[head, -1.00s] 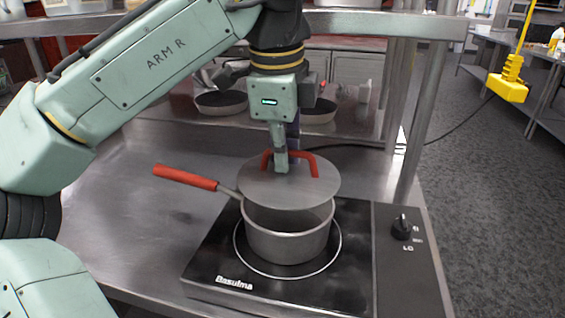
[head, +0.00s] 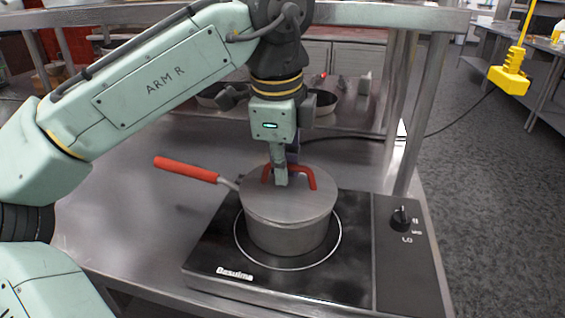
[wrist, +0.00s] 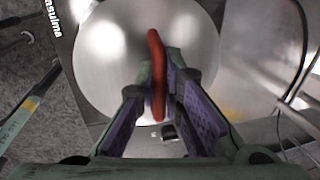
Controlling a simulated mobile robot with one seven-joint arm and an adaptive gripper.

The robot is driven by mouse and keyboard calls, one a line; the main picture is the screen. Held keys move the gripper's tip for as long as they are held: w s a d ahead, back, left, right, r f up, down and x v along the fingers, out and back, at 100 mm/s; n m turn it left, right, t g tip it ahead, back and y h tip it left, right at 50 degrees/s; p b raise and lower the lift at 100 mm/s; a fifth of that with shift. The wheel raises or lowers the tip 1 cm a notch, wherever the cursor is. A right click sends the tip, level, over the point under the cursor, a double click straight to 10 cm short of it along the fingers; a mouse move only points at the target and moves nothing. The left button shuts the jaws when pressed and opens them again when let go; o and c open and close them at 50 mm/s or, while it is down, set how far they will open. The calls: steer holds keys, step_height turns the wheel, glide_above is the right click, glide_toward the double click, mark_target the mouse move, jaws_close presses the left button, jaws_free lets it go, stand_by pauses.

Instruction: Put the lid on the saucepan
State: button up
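The grey saucepan (head: 285,238) stands on the black hob, its red handle (head: 186,170) pointing to the left. The round metal lid (head: 262,203) lies over the saucepan's mouth, appears level and covers the opening. Its red arched handle stands up on top and shows in the wrist view (wrist: 157,75). My gripper (head: 280,180) points down at the lid. In the wrist view, the two fingertips of my gripper (wrist: 161,85) are closed in on either side of the lid's handle. The far side of the rim is hidden.
The hob (head: 345,260) has a black knob (head: 401,218) on its right. Dark pans (head: 322,102) sit on the counter behind, under a metal shelf (head: 390,17). A shelf post (head: 405,120) rises at the right. The counter left of the hob is clear.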

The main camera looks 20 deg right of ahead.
mark_target(279, 195)
steer(key=o, duration=0.4)
steer(key=shift+o, duration=0.2)
steer(key=shift+r, duration=0.1)
step_height(279, 195, up, 13)
steer(key=s+a+p, duration=0.1)
steer(key=s, duration=0.1)
steer(key=shift+a, duration=0.2)
